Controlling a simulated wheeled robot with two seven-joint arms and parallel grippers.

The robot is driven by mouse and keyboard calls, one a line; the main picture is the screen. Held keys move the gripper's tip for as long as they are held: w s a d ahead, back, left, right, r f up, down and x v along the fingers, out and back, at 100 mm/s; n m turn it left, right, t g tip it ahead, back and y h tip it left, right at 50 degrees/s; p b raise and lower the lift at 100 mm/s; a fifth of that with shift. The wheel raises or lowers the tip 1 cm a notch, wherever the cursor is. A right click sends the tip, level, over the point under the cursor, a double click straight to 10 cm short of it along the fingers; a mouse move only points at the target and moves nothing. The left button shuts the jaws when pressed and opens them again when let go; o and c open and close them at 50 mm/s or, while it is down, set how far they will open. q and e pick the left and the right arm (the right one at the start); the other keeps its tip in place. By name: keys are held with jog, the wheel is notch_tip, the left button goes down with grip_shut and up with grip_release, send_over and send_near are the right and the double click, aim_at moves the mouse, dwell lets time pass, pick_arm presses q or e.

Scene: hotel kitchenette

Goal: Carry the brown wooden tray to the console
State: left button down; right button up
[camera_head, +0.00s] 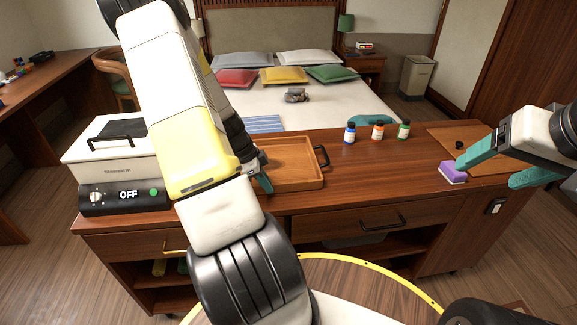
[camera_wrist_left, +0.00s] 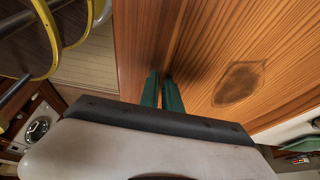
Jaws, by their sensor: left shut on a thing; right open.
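The brown wooden tray (camera_head: 296,180) lies on the wooden counter (camera_head: 350,205), just right of my left arm in the head view. A dark handle (camera_head: 322,157) shows on its right side; my arm hides its left end. My left gripper (camera_head: 263,177) is shut on the tray's near left part; the exact grip is partly hidden. In the left wrist view its teal fingers (camera_wrist_left: 164,92) are close together at a wooden edge, beside a wood surface with a dark oval patch (camera_wrist_left: 240,83). My right gripper (camera_head: 497,168) is open and empty above the counter's right end.
A white appliance marked OFF (camera_head: 115,165) stands left of my left arm. Three small bottles (camera_head: 377,131) stand behind the tray to the right. A purple sponge (camera_head: 453,173) lies near my right gripper. A wooden desk (camera_head: 45,90) runs along the left; a bed (camera_head: 290,98) is behind.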

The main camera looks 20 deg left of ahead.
pick_arm(q)
jog(key=shift+w, duration=0.1)
jog(key=c, duration=1.6)
grip_release()
jog(key=shift+o, duration=0.2)
jog(key=v, duration=1.1)
jog(key=s+d+r+n+y, duration=0.2)
jog(key=d+r+n, duration=0.3)
jog(key=d+r, duration=0.95)
jog(key=s+d+r+n+t, duration=0.3)
jog(key=s+d+r+n, duration=0.3)
jog(key=s+d+r, duration=0.2)
jog(key=shift+s+d+t, duration=0.3)
jog(key=shift+s+d, duration=0.05)
jog(key=shift+s, duration=0.6)
